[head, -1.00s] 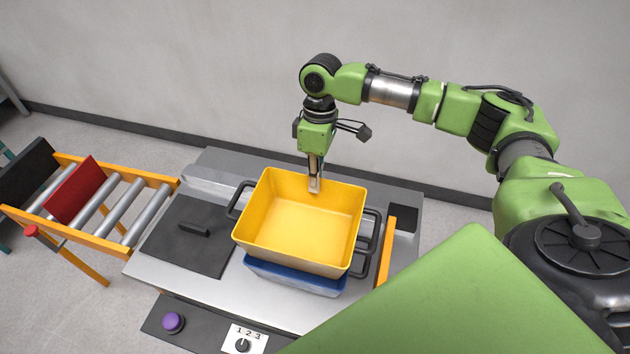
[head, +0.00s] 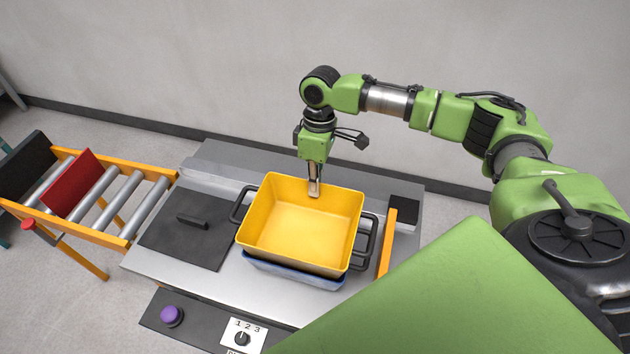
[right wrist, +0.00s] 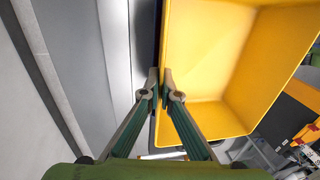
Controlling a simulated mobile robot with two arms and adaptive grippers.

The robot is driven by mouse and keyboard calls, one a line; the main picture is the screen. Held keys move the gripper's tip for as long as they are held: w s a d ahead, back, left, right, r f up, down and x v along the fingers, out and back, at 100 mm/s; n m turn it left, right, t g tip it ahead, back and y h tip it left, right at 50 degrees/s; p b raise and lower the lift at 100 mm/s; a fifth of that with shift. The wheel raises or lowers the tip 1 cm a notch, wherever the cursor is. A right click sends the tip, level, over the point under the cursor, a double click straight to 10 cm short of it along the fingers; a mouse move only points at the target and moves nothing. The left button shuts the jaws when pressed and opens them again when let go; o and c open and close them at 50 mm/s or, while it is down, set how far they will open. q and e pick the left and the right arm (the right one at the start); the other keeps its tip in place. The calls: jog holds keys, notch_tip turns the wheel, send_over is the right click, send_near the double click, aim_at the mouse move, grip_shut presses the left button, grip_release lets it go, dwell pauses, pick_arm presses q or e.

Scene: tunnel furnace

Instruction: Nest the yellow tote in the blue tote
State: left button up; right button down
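The yellow tote (head: 302,238) is empty and upright, with black handles at its left and right sides. It sits above the blue tote (head: 293,277), of which only a strip of the front wall shows below it; how far it is inside is hidden. My right gripper (head: 314,191) points down at the tote's back wall. In the right wrist view its fingertips (right wrist: 160,84) are closed on the rim of the yellow tote (right wrist: 206,62), one finger on each side of the wall. My left gripper is in neither view.
The totes are over a grey metal worktop (head: 185,275). A dark plate with a handle (head: 187,232) lies to the left. A roller conveyor (head: 110,200) with a red panel (head: 72,184) stands further left. An orange bar (head: 387,243) is on the right. A purple button (head: 172,316) is in front.

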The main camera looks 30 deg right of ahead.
jog(key=shift+f, duration=1.45)
jog(key=c, duration=2.2)
grip_release()
jog(key=shift+f, duration=0.1)
notch_tip(320, 180, up, 13)
jog(key=p, duration=1.5)
jog(key=shift+s, duration=0.15)
